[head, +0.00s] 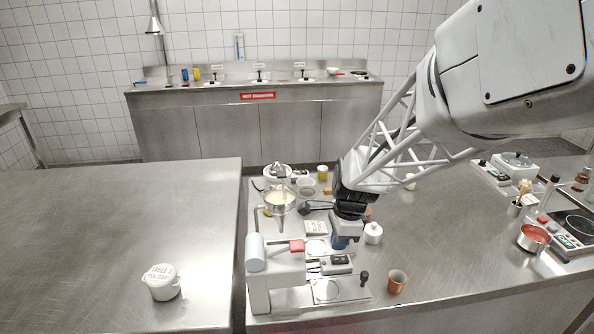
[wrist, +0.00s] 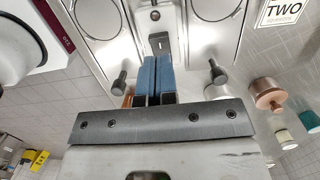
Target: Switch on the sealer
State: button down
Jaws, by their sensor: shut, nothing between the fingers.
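The machine I take to be the sealer (head: 258,288) stands at the front left of the right-hand counter. It has a white frame, a grey cylinder, a red handle and round metal plates. A small control box (head: 336,264) with a dark top sits between the plates. In the wrist view, a narrow grey panel (wrist: 165,20) with a small dark round part lies between two plates. My gripper (head: 341,246) points down beside the control box. Its blue fingers (wrist: 157,62) are shut and empty, close over the panel. I cannot tell whether they touch it, nor the switch's state.
A copper-coloured cup (head: 397,281) stands right of the machine, and a white lidded pot (head: 373,232) is behind it. A white labelled tub (head: 161,282) is on the left table. The counter's middle right is clear.

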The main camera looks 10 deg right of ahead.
aim_at(335, 259)
jog(key=shift+a+f, duration=0.15)
jog(key=shift+f, duration=0.7)
jog(key=shift+a+f, duration=0.1)
jog(key=shift+f, duration=0.75)
jog(key=shift+a+f, duration=0.1)
jog(key=shift+f, duration=0.15)
jog(key=shift+d, duration=0.2)
jog(key=shift+d+r, duration=0.25)
jog(key=shift+d, duration=0.3)
jog(key=shift+r, duration=0.1)
notch_tip(335, 259, up, 14)
jog(key=d, duration=0.2)
jog(key=shift+f, duration=0.2)
